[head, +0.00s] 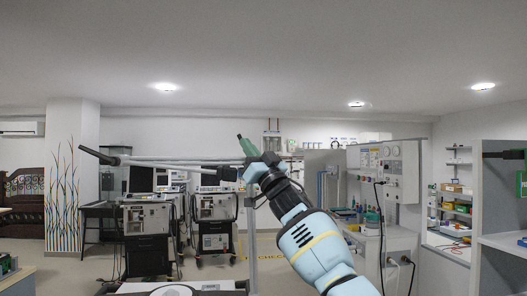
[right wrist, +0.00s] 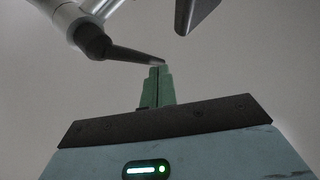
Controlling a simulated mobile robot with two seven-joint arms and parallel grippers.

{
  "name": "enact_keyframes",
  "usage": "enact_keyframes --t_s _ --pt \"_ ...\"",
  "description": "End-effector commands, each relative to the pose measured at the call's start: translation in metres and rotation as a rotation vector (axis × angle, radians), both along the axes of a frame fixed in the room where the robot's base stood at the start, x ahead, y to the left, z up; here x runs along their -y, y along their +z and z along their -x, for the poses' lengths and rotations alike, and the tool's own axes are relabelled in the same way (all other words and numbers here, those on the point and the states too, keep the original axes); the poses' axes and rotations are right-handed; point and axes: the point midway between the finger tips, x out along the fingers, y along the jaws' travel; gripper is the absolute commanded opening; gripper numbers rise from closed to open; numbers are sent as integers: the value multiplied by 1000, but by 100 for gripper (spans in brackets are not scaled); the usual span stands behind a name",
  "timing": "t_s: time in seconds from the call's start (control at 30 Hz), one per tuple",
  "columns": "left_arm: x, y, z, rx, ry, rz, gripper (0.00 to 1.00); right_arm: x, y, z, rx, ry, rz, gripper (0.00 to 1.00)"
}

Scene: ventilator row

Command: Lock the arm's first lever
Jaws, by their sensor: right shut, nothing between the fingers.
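The jointed support arm (head: 180,162) runs as a pale tube across the middle of the head view, with a black lever-like end (head: 98,155) at its left. My right gripper (head: 242,140) is shut and empty, its green fingers above the arm's right part. In the right wrist view, the fingers (right wrist: 157,72) point up to the tip of a dark tapered lever (right wrist: 130,53) on a grey metal joint (right wrist: 66,14). The tip is at the fingertips; I cannot tell if they touch. The joint's far side is out of frame. My left gripper is not in view.
Ventilators on carts (head: 147,222) stand behind at the left. A dark-edged plate-like part (right wrist: 197,14) is close above the fingers in the right wrist view. A grey cabinet (head: 500,250) stands at the far right.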

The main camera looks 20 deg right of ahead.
Motion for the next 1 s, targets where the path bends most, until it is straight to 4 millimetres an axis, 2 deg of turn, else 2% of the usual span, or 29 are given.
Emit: enact_keyframes --t_s 1.0 --pt "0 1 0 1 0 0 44 -3 -2 -7 -11 1 41 0"
